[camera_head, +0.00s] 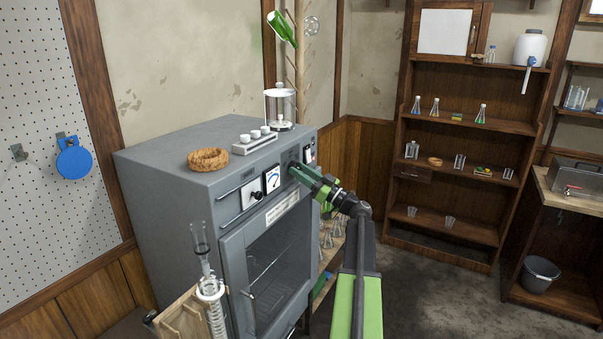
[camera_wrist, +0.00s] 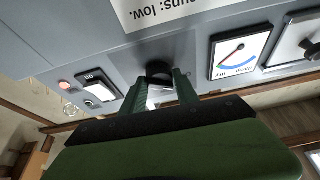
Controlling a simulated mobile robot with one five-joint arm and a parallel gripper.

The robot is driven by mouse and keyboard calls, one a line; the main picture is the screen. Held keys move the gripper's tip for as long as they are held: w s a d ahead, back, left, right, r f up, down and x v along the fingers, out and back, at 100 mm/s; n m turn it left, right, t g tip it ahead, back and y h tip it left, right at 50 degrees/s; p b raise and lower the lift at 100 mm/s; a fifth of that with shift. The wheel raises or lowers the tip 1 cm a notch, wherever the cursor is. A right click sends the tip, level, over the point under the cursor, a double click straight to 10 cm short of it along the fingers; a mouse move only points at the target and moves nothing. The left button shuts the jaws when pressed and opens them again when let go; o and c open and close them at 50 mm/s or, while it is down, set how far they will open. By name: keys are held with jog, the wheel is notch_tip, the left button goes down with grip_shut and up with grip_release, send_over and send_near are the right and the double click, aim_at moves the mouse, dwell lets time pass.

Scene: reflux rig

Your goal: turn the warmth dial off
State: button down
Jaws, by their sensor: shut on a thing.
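A grey cabinet oven (camera_head: 180,205) carries a control panel along the top of its front. My gripper (camera_head: 295,171) reaches this panel from the right, with its green fingers at the panel's right part. In the wrist view, my gripper (camera_wrist: 159,84) is shut on a round black dial (camera_wrist: 158,69), one finger on each side. The fingers hide part of the dial, and I cannot read its setting. Another dial (camera_wrist: 311,50) on a white plate sits farther along the panel, past a gauge (camera_wrist: 240,50); it shows in the head view too (camera_head: 251,194).
A lit-looking switch (camera_wrist: 99,89) and a red lamp (camera_wrist: 65,85) sit close beside the fingers. A cork ring (camera_head: 208,159), a rack of white-capped pieces (camera_head: 255,140) and a glass jar (camera_head: 280,108) stand on the oven. Glassware (camera_head: 209,275) stands in front.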

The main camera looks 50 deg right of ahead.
dwell(0.5)
jog(key=c, duration=0.9)
grip_release()
jog(key=b+v, duration=0.6)
jog(key=v, duration=1.1)
jog(key=shift+s+d+b, duration=0.15)
jog(key=shift+b, duration=0.2)
jog(key=shift+f, duration=0.15)
